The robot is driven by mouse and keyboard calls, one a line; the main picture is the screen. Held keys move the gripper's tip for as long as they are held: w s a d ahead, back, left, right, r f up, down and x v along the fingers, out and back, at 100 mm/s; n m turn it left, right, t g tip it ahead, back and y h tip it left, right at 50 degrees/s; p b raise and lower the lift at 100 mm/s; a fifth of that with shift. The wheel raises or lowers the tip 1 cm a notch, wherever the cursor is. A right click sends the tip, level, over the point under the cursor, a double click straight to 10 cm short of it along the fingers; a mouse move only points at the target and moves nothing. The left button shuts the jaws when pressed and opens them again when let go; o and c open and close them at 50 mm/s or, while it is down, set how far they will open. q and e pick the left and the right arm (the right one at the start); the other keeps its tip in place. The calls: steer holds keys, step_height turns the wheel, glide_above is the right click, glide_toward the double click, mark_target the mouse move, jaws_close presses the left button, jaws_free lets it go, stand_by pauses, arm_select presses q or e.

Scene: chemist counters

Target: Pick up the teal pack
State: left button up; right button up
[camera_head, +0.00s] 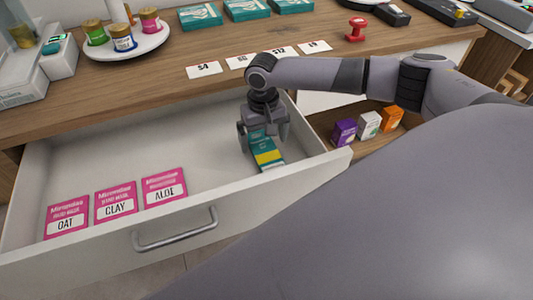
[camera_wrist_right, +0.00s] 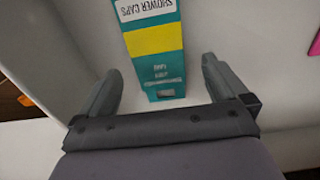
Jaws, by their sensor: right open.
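The teal pack (camera_head: 267,154) with a yellow band lies in the right part of the open drawer. In the right wrist view the teal pack (camera_wrist_right: 156,62) shows a white label reading "SHOWER CAPS". My right gripper (camera_head: 262,143) is over the pack, pointing down into the drawer. In the right wrist view the fingers of my right gripper (camera_wrist_right: 160,85) are apart, with the pack's near end between or just beyond them; I cannot tell whether they touch it. My left gripper is not in view.
The open drawer (camera_head: 205,127) also holds pink packs (camera_head: 115,203) marked OAT, CLAY and ALOE at its left. Teal boxes (camera_head: 247,9), price cards (camera_head: 204,69) and a red stamp (camera_head: 355,30) are on the counter. Small boxes (camera_head: 369,124) stand on a shelf right of the drawer.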

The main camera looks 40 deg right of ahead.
mark_target(265, 149)
step_height(265, 149, down, 3)
steer(key=shift+d+f, duration=0.1)
steer(key=shift+s, duration=0.1)
steer(key=c, duration=1.1)
